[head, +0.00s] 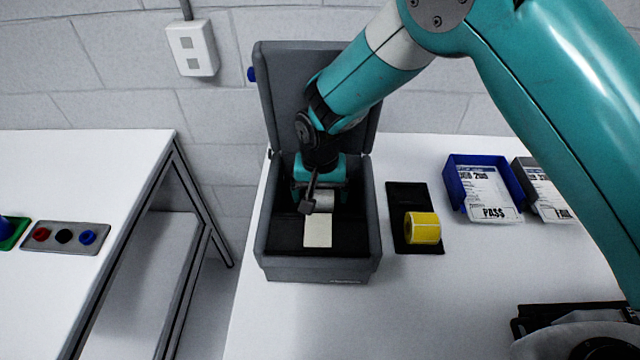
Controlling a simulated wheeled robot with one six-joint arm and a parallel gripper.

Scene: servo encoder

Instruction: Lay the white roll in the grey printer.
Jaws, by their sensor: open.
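The grey printer (318,270) stands on the white table with its lid (285,90) raised at the back. The white roll (324,200) lies inside the printer, with a pale strip (318,231) extending from it toward the front over the dark inner surface. My gripper (318,203) reaches down into the printer at the roll. Its jaws are open; the arm and gripper partly hide the roll, so I cannot tell whether a finger touches it.
A yellow roll (423,228) sits on a black holder (403,195) right of the printer. A blue PASS tray (462,208) and a grey FAIL tray (530,182) stand farther right. A second table (90,190) with a button panel (66,236) is at left, across a gap.

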